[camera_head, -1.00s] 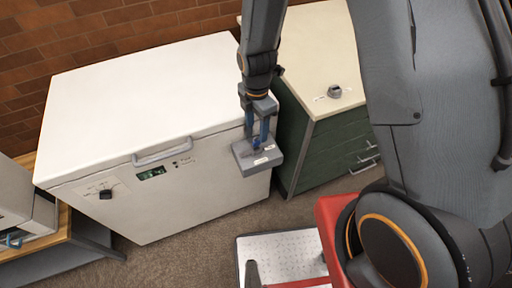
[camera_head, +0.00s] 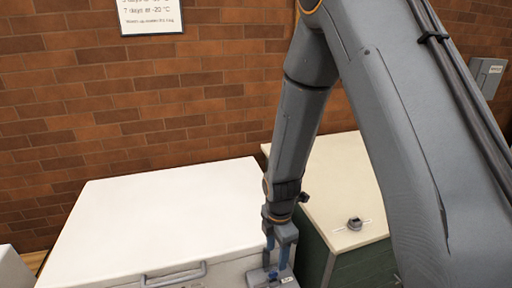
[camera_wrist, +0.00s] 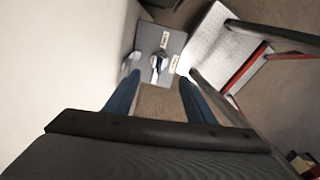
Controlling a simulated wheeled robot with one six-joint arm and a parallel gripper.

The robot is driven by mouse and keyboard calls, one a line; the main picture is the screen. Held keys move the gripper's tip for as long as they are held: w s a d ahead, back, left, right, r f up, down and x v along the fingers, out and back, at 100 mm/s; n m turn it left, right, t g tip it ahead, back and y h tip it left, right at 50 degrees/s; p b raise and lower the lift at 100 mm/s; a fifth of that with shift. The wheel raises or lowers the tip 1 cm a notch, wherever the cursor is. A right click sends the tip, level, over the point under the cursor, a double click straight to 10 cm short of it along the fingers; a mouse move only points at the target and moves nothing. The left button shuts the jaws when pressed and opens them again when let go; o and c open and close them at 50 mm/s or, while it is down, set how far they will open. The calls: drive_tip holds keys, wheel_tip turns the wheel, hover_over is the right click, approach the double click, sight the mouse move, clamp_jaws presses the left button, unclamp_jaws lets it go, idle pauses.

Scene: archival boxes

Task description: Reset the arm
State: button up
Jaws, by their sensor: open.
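My gripper (camera_head: 275,260) hangs pointing down at the front right corner of the white chest freezer (camera_head: 160,215). In the wrist view its two blue fingers (camera_wrist: 159,85) are spread apart with nothing between them. A grey block with white labels (camera_wrist: 172,30) lies just beyond the fingertips in the wrist view. In the head view the block (camera_head: 287,281) shows under the fingers at the bottom edge, partly cut off. What supports the block is not visible.
A green cabinet with a cream top (camera_head: 335,190) stands close on the right, with a small grey round object (camera_head: 355,223) on it. A brick wall (camera_head: 150,110) with a notice (camera_head: 150,15) is behind. A white perforated panel (camera_wrist: 212,45) lies below.

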drive_tip(key=s+d+r+m+b, duration=0.3)
drive_tip(key=d+r+m, duration=0.2)
drive_tip(key=m, duration=0.6)
drive_tip(key=s+d+r+m+t+b, duration=0.1)
drive_tip(key=s+d+r+m+b, duration=0.2)
drive_tip(key=d+m, duration=0.4)
wheel_tip(320, 180, up, 2)
drive_tip(key=s+m, duration=0.1)
drive_tip(key=m, duration=0.3)
drive_tip(key=shift+s+m+b, duration=0.3)
